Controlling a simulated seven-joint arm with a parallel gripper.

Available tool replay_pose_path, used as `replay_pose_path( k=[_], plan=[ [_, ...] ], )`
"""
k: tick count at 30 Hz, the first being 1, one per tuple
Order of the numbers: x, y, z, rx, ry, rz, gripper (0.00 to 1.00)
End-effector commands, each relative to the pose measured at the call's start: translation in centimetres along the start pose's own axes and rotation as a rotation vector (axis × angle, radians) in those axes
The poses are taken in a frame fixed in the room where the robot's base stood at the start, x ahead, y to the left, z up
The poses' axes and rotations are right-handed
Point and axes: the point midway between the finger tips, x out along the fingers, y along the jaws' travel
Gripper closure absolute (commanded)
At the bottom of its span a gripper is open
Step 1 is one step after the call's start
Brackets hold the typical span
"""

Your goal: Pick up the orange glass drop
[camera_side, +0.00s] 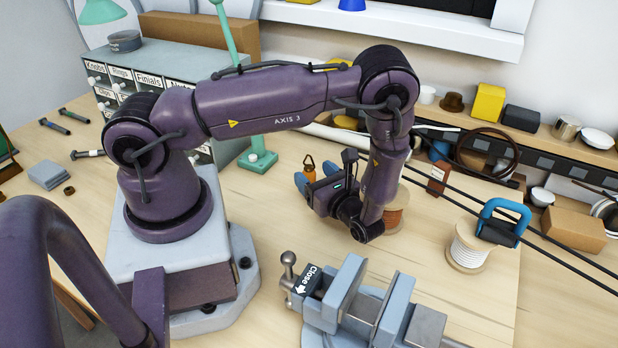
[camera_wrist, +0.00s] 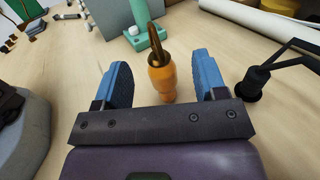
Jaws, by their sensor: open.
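The orange glass drop (camera_wrist: 163,78) stands upright on the wooden table, with a dark brown hook or loop at its top. My gripper (camera_wrist: 162,80) is open, with one blue finger on each side of the drop. A gap shows between the drop and each finger in the wrist view. In the side view the drop (camera_side: 309,168) shows just beyond my gripper (camera_side: 302,183), which is low over the table.
A green lamp stand (camera_side: 258,160) is behind the drop. A copper-coloured spool (camera_side: 397,218) is right of my wrist.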

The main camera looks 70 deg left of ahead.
Motion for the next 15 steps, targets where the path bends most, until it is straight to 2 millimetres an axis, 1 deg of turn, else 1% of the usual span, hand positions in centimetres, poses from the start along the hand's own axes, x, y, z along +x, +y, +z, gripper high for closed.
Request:
replay_pose_path(
  k=[1,6,9,15],
  plan=[
    [1.1,0.1,0.1,0.001,-0.004,0.007,0.35],
    [3.5,0.1,0.1,0.000,-0.003,0.005,0.35],
    [4.2,0.1,0.1,0.000,-0.002,0.004,0.35],
    [4.2,0.0,0.1,0.000,-0.001,0.002,0.35]
  ],
)
